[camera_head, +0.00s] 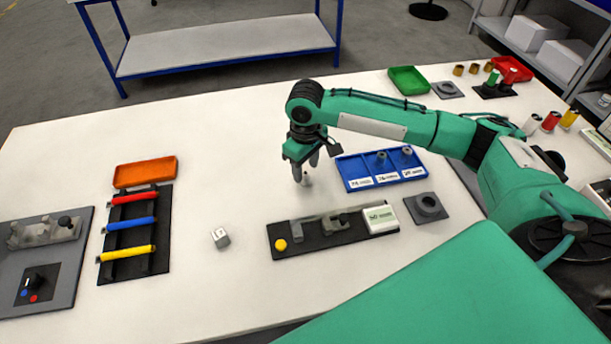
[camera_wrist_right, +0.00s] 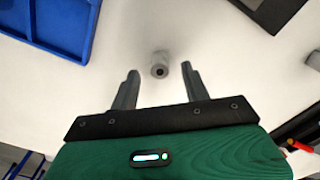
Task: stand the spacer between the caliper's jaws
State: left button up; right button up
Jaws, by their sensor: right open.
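A small grey cylindrical spacer (camera_wrist_right: 160,64) with a hole in its end shows in the right wrist view, just beyond and between the fingertips. My right gripper (camera_head: 306,172) is open above the table, left of the blue tray; it also shows in the right wrist view (camera_wrist_right: 161,72). In the head view the spacer (camera_head: 307,181) is at the fingertips, partly hidden by them. I cannot tell whether the fingers touch it. The caliper (camera_head: 312,227), with grey jaws, lies on a black base with a yellow button and a white display box (camera_head: 381,217). My left gripper is not in view.
A white cube (camera_head: 220,237), a rack of coloured bars (camera_head: 130,226) and an orange tray (camera_head: 145,172) are left.

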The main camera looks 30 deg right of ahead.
aim_at(306, 178)
jog(key=shift+f, duration=1.4)
grip_shut()
